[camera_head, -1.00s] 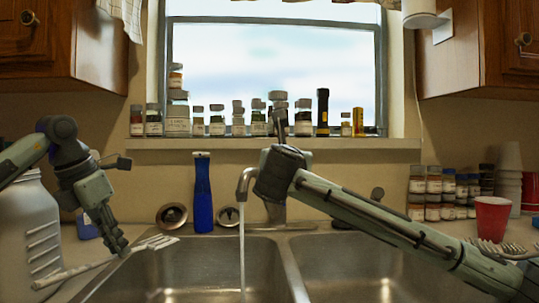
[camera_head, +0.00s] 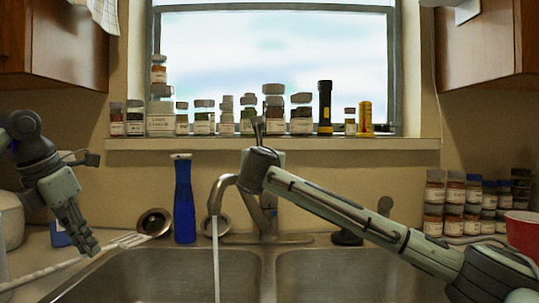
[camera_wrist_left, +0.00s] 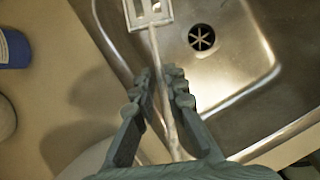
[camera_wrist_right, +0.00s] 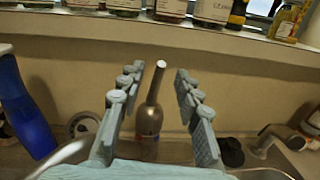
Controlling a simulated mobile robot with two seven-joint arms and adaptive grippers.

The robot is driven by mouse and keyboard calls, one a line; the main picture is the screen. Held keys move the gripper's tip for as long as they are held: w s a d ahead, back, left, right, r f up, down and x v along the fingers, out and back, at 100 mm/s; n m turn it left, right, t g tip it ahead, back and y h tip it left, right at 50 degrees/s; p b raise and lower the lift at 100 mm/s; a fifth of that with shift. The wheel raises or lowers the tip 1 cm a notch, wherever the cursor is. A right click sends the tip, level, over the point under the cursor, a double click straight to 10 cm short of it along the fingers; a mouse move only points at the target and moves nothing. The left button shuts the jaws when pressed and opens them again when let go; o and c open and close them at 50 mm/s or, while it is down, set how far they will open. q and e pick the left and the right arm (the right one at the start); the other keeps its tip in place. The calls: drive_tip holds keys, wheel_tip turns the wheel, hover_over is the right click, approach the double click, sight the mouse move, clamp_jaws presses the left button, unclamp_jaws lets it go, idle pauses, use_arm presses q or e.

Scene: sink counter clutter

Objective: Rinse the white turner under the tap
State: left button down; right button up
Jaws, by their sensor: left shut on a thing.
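The white turner (camera_head: 60,271) is held at the left of the sink, its slotted head near the sink's left edge and apart from the water. My left gripper (camera_head: 88,248) is shut on its handle. In the left wrist view the head (camera_wrist_left: 148,12) shows beyond the fingers (camera_wrist_left: 160,85). The tap (camera_head: 222,185) is running, and its stream (camera_head: 216,260) falls into the left basin. My right gripper (camera_wrist_right: 160,85) is open around the upright tap lever (camera_wrist_right: 149,118), with gaps on both sides. In the head view its fingers are mostly hidden by its own arm.
A blue bottle (camera_head: 184,200) and a round metal strainer (camera_head: 154,222) stand behind the left basin (camera_head: 150,275). Jars line the window sill (camera_head: 270,146). More jars (camera_head: 455,205) and a red cup (camera_head: 523,233) stand at the right. The drain (camera_wrist_left: 201,38) is clear.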

drive_tip(key=shift+w+d, duration=0.1)
drive_tip(key=shift+w, duration=1.95)
drive_tip(key=shift+c, duration=0.4)
clamp_jaws()
